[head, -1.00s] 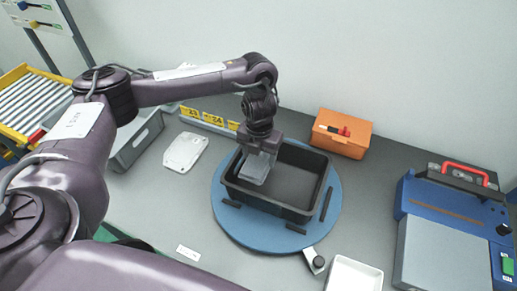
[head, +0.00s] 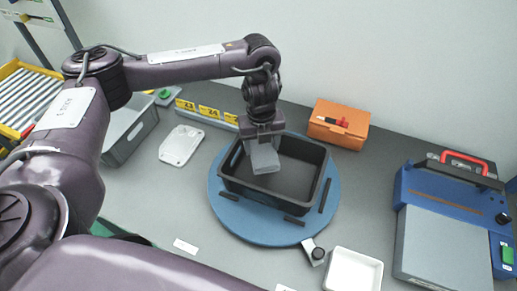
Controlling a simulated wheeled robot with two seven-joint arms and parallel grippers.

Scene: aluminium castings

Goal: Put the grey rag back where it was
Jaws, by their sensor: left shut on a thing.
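My left gripper (head: 263,140) points down over the left back part of a black open crate (head: 262,200). It is shut on a pale grey, flat piece, which looks like the grey rag (head: 265,159). The rag hangs below the jaws, over the crate's opening. I cannot tell whether it touches the crate's wall or floor. The crate stands on a round blue turntable (head: 228,214), and the part of its floor that shows is bare. My right gripper is not in view.
An orange box (head: 340,118) with a red-handled tool on its lid stands behind right. A blue machine (head: 450,190) is at right. A white tray (head: 353,270) is in front. A white casting (head: 181,145) and a grey bin (head: 128,135) lie left. Yellow number tags (head: 208,112) stand behind.

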